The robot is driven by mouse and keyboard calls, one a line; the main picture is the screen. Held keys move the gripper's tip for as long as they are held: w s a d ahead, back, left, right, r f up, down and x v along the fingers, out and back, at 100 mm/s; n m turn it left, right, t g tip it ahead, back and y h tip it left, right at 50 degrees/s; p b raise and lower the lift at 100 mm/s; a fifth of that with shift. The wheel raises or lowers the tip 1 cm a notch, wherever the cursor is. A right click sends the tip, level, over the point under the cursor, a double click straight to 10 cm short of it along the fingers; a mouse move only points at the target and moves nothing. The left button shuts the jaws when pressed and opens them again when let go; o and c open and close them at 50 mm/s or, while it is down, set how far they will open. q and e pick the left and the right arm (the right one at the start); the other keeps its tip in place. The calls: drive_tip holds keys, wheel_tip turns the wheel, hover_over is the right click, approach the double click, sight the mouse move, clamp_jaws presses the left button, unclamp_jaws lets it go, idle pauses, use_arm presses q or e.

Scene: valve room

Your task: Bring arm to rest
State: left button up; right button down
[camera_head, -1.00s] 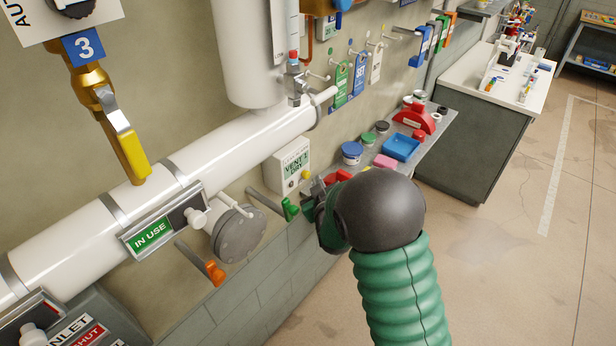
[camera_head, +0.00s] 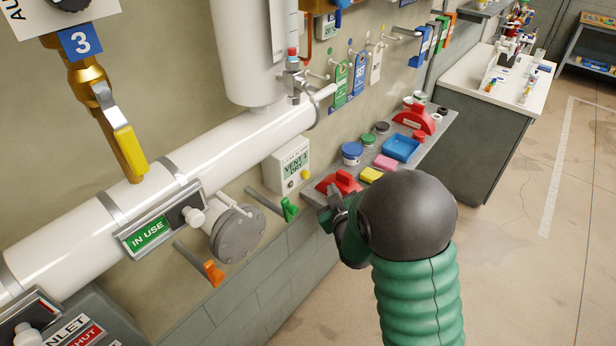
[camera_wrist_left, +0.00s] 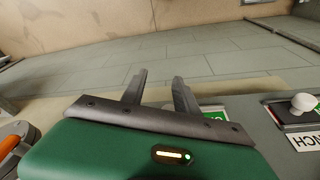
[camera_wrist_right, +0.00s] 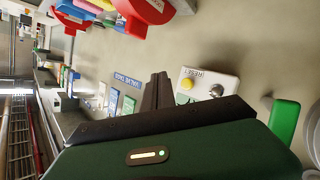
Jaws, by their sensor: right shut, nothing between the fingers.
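My right arm comes in from the bottom of the head view, with a green sleeve and a dark rounded joint. My right gripper (camera_head: 333,192) is small there, in front of the red object on the wall shelf. In the right wrist view its fingers (camera_wrist_right: 156,90) are together and empty. The white vent box (camera_wrist_right: 207,82) shows just beyond them. My left gripper is not in the head view. In the left wrist view its two fingers (camera_wrist_left: 158,85) stand apart with nothing between them, in front of a grey block wall.
The shelf (camera_head: 428,150) holds a blue tray (camera_head: 401,147), a yellow block (camera_head: 371,174) and red objects (camera_head: 340,183). A white pipe (camera_head: 60,240), green handle (camera_head: 289,209) and orange handle (camera_head: 213,272) stick out at left. The floor (camera_head: 520,270) at right is clear.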

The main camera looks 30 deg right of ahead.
drive_tip(key=s+a+f+m+g+y+b, duration=0.1)
drive_tip(key=s+a+f+g+y+b, duration=0.1)
drive_tip(key=s+a+f+g+y, duration=0.45)
drive_tip(key=s+a+f+g, duration=0.2)
drive_tip(key=s+a, duration=0.3)
drive_tip(key=s, duration=0.2)
drive_tip(key=s+a+f+g+h+b, duration=0.1)
drive_tip(key=s+a+f+g, duration=0.1)
drive_tip(key=s+a, duration=0.3)
drive_tip(key=s+f, duration=0.1)
drive_tip(key=s, duration=0.2)
drive_tip(key=shift+s+a+r+g, duration=0.1)
drive_tip(key=shift+s+g, duration=0.05)
drive_tip(key=shift+g, duration=0.1)
